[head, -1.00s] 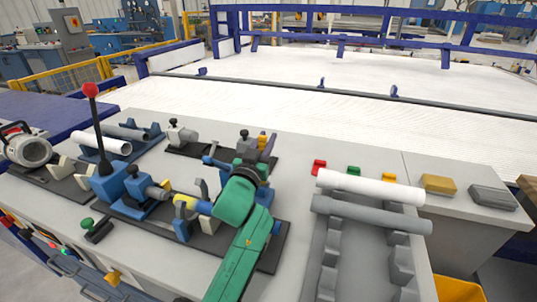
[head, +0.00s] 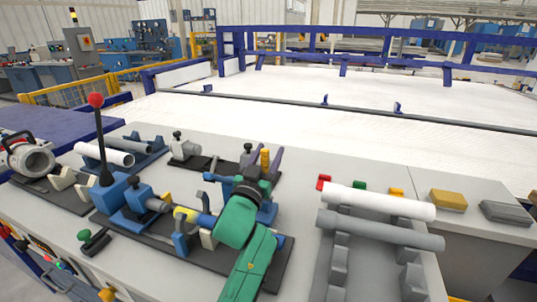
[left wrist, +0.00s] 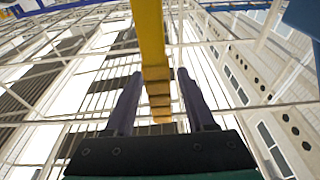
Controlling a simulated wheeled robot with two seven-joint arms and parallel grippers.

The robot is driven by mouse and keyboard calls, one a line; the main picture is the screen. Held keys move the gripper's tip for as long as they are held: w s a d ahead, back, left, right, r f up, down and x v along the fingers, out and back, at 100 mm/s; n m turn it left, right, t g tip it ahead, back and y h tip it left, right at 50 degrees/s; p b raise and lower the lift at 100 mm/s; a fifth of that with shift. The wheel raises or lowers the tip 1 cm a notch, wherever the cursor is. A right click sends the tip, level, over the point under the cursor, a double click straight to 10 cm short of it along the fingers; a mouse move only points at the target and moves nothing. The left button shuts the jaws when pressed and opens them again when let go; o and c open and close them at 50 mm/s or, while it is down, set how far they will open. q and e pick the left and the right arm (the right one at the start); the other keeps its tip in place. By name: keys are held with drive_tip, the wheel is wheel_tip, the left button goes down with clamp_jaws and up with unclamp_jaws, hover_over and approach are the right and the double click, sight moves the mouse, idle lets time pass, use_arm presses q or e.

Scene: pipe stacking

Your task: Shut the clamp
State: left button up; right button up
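The clamp (head: 266,212) is a blue fixture on the dark base plate, mostly hidden behind my green arm. Its yellow handle (head: 265,158) stands upright. My left gripper (head: 264,155) points up and away, with one dark finger on each side of the handle. In the left wrist view, the yellow handle (left wrist: 152,50) passes between the two fingers of the left gripper (left wrist: 157,85). Gaps show beside the handle, so the gripper looks open around it. My right gripper is in neither view.
A blue unit with a red-knobbed lever (head: 97,100) stands left on the same base plate (head: 160,238). A white pipe (head: 380,200) and a grey pipe (head: 380,229) lie across a rack at the right. Yellow (head: 448,200) and grey (head: 505,213) blocks sit farther right.

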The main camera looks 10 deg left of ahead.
use_arm(q)
drive_tip(key=shift+r, duration=0.1)
wheel_tip(320, 180, up, 20)
drive_tip(key=p, duration=0.2)
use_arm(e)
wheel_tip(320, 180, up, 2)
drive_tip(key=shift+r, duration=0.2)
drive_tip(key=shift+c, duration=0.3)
